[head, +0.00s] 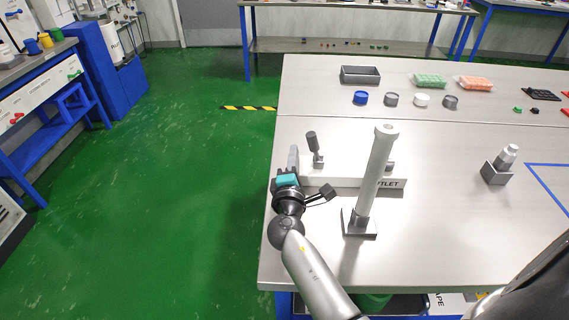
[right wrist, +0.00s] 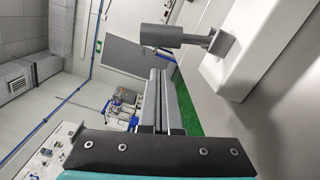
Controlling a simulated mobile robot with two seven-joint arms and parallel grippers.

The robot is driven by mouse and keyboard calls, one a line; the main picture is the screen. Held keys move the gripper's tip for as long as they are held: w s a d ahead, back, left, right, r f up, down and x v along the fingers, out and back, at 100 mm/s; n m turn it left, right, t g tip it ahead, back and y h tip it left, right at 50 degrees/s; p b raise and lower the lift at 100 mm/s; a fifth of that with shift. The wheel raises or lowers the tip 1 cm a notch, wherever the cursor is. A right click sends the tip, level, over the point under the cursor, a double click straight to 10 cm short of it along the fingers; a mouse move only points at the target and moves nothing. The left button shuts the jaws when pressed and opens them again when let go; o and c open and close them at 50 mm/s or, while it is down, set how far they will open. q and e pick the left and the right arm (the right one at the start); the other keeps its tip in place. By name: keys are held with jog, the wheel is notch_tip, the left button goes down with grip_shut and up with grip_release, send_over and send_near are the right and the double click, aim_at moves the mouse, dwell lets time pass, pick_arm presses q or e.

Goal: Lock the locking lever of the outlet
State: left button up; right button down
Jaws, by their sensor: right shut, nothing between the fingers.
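The locking lever (head: 313,143) is a dark grey cylindrical handle standing nearly upright on a small grey bracket on the white outlet block (head: 340,178). The block bears an OUTLET label on its front. My right gripper (head: 293,158) is shut and empty, just left of the lever, at the block's left end. In the right wrist view the closed fingers (right wrist: 158,100) point past the lever handle (right wrist: 172,37), with a visible gap in the picture. I cannot tell if they touch. My left gripper is not in view.
A tall grey post (head: 378,175) on a dark square base stands in front of the block. A grey tray (head: 361,75), several round caps and two egg-carton-like racks sit farther back. A white-topped bottle (head: 507,157) stands at right. The table's left edge lies close to the gripper.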

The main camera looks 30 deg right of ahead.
aim_at(317, 142)
jog(key=shift+s+d+r, duration=0.15)
jog(key=shift+d, duration=0.3)
jog(key=shift+s+d+r, duration=0.15)
jog(key=shift+d, duration=0.25)
jog(key=shift+s+d+r+m, duration=0.3)
jog(key=shift+d+r+m, duration=0.1)
jog(key=shift+m, duration=0.5)
jog(key=shift+s+d+r+m, duration=0.2)
jog(key=shift+d+m, duration=0.1)
jog(key=shift+m, duration=0.4)
jog(key=shift+s+d+r+m+b, duration=0.1)
jog(key=shift+s+d+m+b, duration=0.25)
jog(key=shift+m, duration=0.4)
jog(key=shift+s+d+r+m+b, duration=0.1)
jog(key=shift+d+m+b, duration=0.1)
jog(key=shift+d+m, duration=0.4)
jog(key=shift+a, duration=0.15)
